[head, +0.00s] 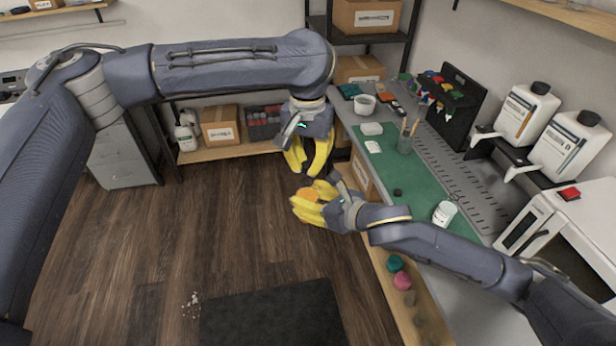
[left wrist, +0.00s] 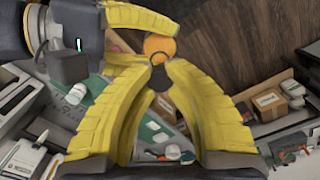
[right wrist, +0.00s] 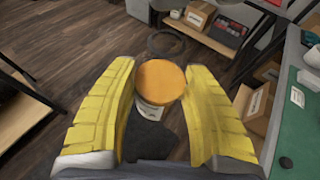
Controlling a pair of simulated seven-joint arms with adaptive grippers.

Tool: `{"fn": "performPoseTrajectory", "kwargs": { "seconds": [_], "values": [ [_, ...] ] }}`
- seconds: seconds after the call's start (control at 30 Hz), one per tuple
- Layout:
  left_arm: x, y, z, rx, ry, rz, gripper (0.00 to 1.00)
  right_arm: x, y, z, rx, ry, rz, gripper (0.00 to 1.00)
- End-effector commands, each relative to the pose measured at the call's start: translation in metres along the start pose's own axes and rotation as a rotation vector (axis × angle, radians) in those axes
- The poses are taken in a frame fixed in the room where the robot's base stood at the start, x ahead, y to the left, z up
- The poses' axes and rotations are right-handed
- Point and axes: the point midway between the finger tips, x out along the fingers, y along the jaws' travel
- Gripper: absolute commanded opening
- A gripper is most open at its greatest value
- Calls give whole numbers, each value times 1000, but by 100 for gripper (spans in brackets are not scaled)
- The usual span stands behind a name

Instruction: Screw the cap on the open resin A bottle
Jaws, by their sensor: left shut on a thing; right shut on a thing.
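My right gripper (head: 300,203) is shut on an orange round thing (head: 307,193). In the right wrist view the orange disc (right wrist: 160,80) sits between the yellow fingers, with a white lettered surface (right wrist: 150,114) just below it. Whether these form one bottle, or the orange is its cap, I cannot tell. My left gripper (head: 308,160) is just above the right one, fingers down and close together. In the left wrist view a small dark thing (left wrist: 160,73) shows between its fingertips, overlapping the edge of the orange thing. Contact between them is unclear.
The bench's green mat (head: 415,172) carries a small black cap (head: 397,192) and a white jar (head: 445,212). Two large white bottles (head: 526,112) (head: 572,147) stand at right. Teal (head: 395,262) and pink (head: 402,282) round things lie on a lower ledge. Open floor lies left of the grippers.

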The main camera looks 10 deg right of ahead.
Motion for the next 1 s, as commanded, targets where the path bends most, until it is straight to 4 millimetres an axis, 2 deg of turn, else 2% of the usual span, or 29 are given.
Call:
{"fn": "performPoseTrajectory", "kwargs": {
  "seconds": [0.47, 0.8, 1.0],
  "values": [
    [2, 0, 0, 0, -1, 0, 5, 0, 0, 1, 0, -1, 0, 1],
    [17, 0, 0, 1, -3, 0, 5, 0, 0, 1, 0, -1, 0, 1],
    [19, 0, 0, 1, -2, 0, 5, 0, 0, 1, 0, -1, 0, 1]
  ]
}}
